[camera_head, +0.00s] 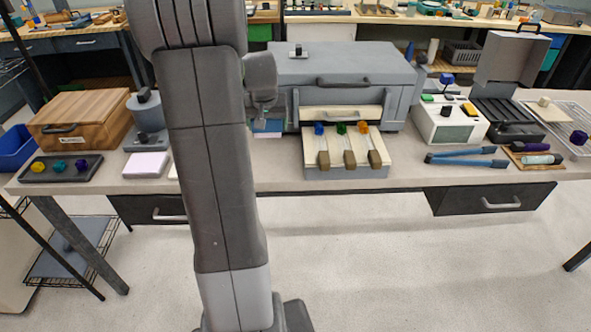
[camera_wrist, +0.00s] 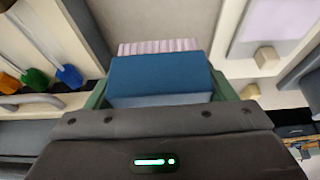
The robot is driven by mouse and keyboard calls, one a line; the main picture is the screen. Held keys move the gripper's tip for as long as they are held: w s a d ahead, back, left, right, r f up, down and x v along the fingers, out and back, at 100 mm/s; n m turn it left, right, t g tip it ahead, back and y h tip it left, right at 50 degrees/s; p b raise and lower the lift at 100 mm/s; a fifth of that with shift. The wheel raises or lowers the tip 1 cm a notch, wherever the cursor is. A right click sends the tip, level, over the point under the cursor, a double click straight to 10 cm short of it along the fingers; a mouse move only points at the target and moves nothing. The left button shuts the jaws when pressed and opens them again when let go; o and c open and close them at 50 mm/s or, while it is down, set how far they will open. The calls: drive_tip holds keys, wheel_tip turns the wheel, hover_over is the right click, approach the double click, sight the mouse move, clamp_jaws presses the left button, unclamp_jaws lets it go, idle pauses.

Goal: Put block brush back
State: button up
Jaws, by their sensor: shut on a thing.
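The block brush is a blue block with a pale pinkish bristle face. It shows in the head view (camera_head: 267,126) and large in the wrist view (camera_wrist: 160,80). My gripper (camera_head: 265,112) is shut on the blue block, seen in the wrist view (camera_wrist: 160,100) with a finger on each side. The bristles (camera_wrist: 160,46) point away from the gripper. In the head view the brush is at the left front of the large grey kiln (camera_head: 340,62); I cannot tell whether it touches anything below. My own arm hides the bench to its left.
A tray (camera_head: 345,173) with blue, green and orange glass rods juts from the kiln front, just right of the brush. A white pad (camera_head: 146,165), wooden box (camera_head: 80,118) and dark tray (camera_head: 60,175) lie left. Blue tongs (camera_head: 465,158) and a white device (camera_head: 447,122) stand right.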

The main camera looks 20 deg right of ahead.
sight(271, 157)
wheel_tip(271, 157, down, 10)
drive_tip(key=shift+d+r, duration=0.1)
idle(0.4)
drive_tip(key=shift+f, duration=0.3)
drive_tip(key=o, duration=0.9)
drive_tip(key=shift+r, duration=0.1)
drive_tip(key=shift+r, duration=0.5)
drive_tip(key=v, duration=1.1)
drive_tip(key=shift+s+r, duration=0.15)
